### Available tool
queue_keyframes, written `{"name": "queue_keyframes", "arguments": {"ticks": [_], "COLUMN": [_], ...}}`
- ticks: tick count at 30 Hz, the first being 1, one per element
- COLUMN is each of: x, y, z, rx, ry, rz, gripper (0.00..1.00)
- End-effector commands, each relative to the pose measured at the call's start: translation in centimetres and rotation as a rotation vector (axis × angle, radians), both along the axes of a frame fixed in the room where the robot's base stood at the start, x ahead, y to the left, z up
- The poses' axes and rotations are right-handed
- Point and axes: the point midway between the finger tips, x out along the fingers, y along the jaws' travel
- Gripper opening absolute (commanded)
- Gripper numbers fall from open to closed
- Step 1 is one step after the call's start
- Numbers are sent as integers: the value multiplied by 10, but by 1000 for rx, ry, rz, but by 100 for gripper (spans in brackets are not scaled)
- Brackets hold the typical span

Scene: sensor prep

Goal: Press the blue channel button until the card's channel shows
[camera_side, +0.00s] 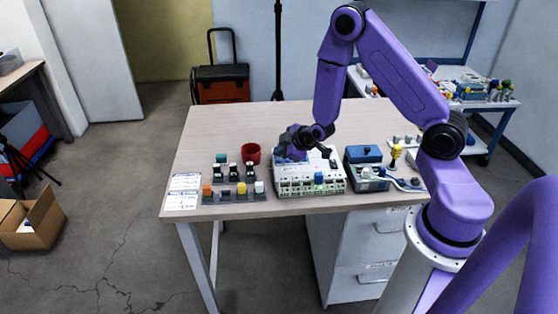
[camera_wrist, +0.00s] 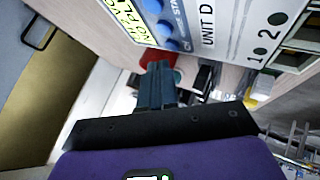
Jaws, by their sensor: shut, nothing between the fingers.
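The white instrument (camera_side: 310,180) stands on the table with terminals along its front. In the wrist view, its panel (camera_wrist: 225,25) shows a lit yellow-green display (camera_wrist: 125,18), partly cut off; I cannot read its channel. Several blue buttons, including one (camera_wrist: 165,27), run beside the display; a partial "CH" label lies near them. My gripper (camera_wrist: 158,68) is shut and empty, its fingertips apart from the buttons in the picture. In the side view my gripper (camera_side: 290,152) hovers by the instrument's left back, its fingertips unclear. A white card (camera_side: 183,182) lies at the table's left; its writing is too small to read.
A red cup (camera_side: 251,153) stands left of the instrument. Racks of coloured and black-and-white blocks (camera_side: 232,196) sit in front of it. A blue-topped grey box (camera_side: 363,155) with cables stands to the right. The table's back left (camera_side: 220,120) is clear.

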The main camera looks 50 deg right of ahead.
Motion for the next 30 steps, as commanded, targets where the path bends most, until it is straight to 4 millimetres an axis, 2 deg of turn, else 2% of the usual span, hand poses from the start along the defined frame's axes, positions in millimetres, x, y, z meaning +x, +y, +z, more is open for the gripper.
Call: {"name": "queue_keyframes", "arguments": {"ticks": [30], "x": [0], "y": [0], "z": [-9], "rx": [0], "ry": [0], "rz": [0], "gripper": [0]}}
